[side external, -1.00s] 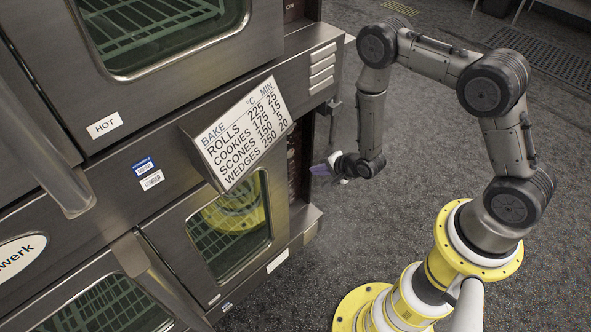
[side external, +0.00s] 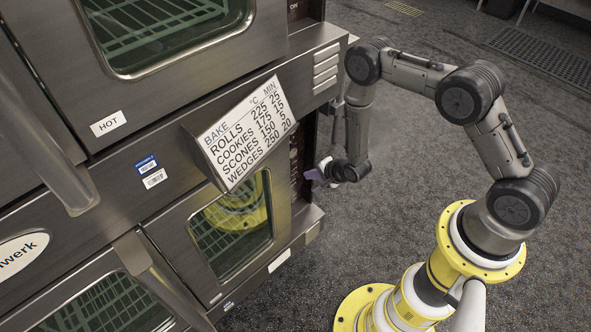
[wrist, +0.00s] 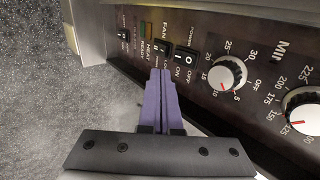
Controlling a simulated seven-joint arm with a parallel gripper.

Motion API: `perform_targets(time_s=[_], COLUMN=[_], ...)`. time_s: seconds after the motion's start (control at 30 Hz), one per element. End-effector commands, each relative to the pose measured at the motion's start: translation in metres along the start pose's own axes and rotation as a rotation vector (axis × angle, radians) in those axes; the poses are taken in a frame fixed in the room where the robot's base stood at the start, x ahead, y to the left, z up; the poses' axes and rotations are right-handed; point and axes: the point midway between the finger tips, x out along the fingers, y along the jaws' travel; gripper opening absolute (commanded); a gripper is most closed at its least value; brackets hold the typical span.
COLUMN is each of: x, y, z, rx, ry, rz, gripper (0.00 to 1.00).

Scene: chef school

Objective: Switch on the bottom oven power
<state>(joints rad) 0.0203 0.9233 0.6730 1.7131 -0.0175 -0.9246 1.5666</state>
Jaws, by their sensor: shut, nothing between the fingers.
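The bottom oven's dark control panel (side external: 296,160) is a narrow strip at the oven's right side, partly hidden by the bake sign. In the wrist view, the black power rocker switch (wrist: 187,56) sits on the panel under the POWER label, with ON and OFF printed by it. My gripper (wrist: 161,71) is shut and empty, its purple fingers together. In that view its tips appear just below the fan switch (wrist: 161,51), left of the power switch. My gripper also shows in the side view (side external: 315,175), close to the panel; contact cannot be told.
Two white dials (wrist: 228,72) (wrist: 306,109) are right of the switches. The tilted bake sign (side external: 243,130) juts out from the oven front. A ledge (side external: 306,222) runs below the panel. Open grey floor lies to the right.

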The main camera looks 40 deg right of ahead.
Motion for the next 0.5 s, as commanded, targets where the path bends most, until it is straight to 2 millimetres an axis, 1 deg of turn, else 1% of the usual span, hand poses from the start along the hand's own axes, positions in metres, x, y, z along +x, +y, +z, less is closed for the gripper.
perform_targets(time_s=[0.03,0.23,0.33,0.5], x=[0.010,0.044,0.056,0.069], y=[0.000,0.000,-0.011,-0.022], z=[0.000,0.000,0.000,0.000], rx=[0.000,0.000,0.000,0.000], ry=[0.000,0.000,0.000,0.000], rz=[-0.001,-0.001,-0.004,-0.002], gripper=[0.00,0.00,0.00,0.00])
